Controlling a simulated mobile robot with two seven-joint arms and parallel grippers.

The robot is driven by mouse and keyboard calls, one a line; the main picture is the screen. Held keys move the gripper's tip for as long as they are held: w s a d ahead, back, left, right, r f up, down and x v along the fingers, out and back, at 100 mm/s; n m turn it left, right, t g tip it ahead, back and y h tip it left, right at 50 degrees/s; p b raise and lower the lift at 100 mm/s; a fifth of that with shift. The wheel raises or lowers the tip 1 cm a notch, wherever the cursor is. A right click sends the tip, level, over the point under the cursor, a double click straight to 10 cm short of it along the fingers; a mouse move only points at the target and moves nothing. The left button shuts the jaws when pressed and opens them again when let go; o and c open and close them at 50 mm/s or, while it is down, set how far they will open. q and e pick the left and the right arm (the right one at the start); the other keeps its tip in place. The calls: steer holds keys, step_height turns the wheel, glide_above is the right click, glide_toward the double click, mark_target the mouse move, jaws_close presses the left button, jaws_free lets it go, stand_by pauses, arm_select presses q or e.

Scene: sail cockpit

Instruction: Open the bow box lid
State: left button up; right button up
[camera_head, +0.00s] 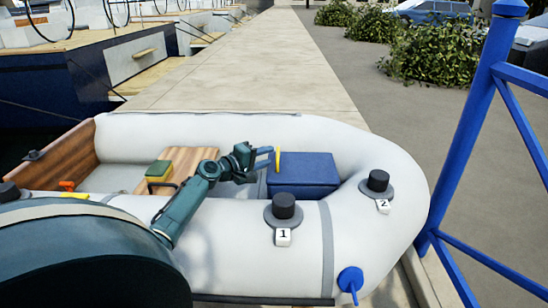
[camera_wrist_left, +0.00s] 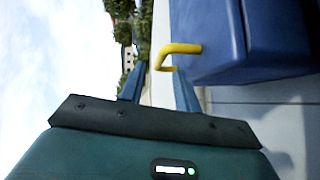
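The bow box (camera_head: 305,178) is blue and sits inside the grey inflatable boat, toward the bow. Its lid (camera_head: 303,161) looks shut. A yellow handle (camera_head: 277,158) sticks out on the box's left side; in the left wrist view the handle (camera_wrist_left: 180,48) is a bent yellow bar beside the blue box (camera_wrist_left: 245,40). My left gripper (camera_head: 264,157) is right at the handle. In the left wrist view its two fingers (camera_wrist_left: 158,82) stand apart, with the bent end of the handle at the gap between their tips. Whether they touch it, I cannot tell. My right gripper is not in view.
The boat's grey tube (camera_head: 225,133) surrounds the box. Black knobs numbered 1 (camera_head: 284,207) and 2 (camera_head: 378,181) stand on the tube. A blue railing (camera_head: 470,140) stands at right.

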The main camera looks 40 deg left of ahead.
mark_target(274, 166)
arm_select(q)
steer(key=shift+w+d+f+b, duration=0.1)
steer(key=shift+w+f+b, duration=0.1)
steer(key=shift+w, duration=0.8)
steer(key=shift+w+d+f+b, duration=0.1)
steer(key=shift+w+f+b, duration=0.05)
steer(key=shift+w, duration=0.85)
jaws_close()
